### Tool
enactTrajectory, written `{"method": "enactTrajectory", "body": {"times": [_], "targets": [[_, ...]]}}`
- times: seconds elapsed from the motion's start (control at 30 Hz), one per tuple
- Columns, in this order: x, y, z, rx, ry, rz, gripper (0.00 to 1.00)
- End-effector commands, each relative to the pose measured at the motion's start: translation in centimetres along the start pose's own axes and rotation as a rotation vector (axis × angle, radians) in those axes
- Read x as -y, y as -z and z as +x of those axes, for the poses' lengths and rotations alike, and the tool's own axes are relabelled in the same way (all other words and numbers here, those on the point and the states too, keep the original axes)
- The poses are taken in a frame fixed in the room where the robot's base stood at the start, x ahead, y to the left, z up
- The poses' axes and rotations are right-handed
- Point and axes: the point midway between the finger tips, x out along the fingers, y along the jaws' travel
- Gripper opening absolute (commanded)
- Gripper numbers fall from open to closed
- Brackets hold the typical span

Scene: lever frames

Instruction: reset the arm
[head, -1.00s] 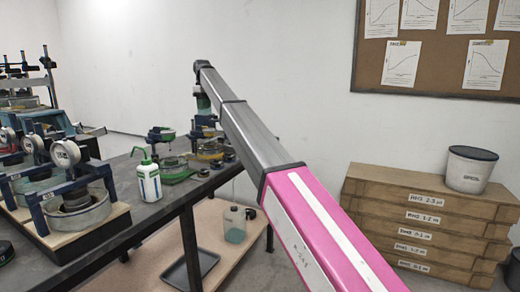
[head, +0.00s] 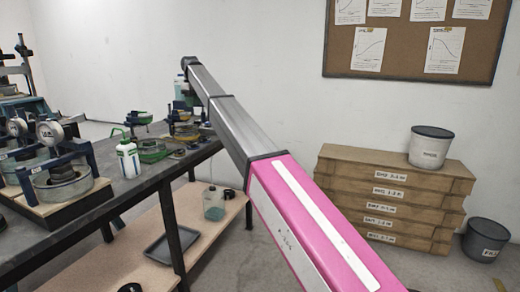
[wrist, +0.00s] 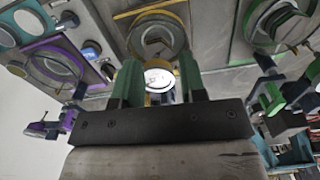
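My arm with a pink sleeve (head: 310,225) reaches over the far end of the dark table (head: 150,183). My gripper (wrist: 160,80) shows in the wrist view with two green fingers apart, and nothing is seen held between them. Beyond the fingers are a ring with a yellow edge (wrist: 158,35), a purple-edged ring (wrist: 55,62) and a green-edged ring (wrist: 275,20). A blue lever frame with a dial gauge (head: 50,132) stands at the left of the table, with others beside it. I cannot tell which lever arm is meant.
A white bottle with a green top (head: 128,160) stands on the table. A lower shelf (head: 190,235) holds a tray and a clear bottle (head: 214,204). Stacked wooden boxes (head: 390,195) carry a tub (head: 430,147); another tub (head: 485,240) stands right. Floor between looks clear.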

Motion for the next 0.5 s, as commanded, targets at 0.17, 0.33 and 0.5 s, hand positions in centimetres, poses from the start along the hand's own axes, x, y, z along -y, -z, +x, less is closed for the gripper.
{"method": "enactTrajectory", "body": {"times": [0.17, 0.33, 0.5], "targets": [[-0.8, -3.1, 4.2, 0.001, 0.001, 0.051, 0.38], [-1.8, -7.0, 9.4, 0.002, 0.001, 0.12, 0.38], [-2.7, -13.8, 17.2, 0.002, 0.002, 0.231, 0.38]]}}
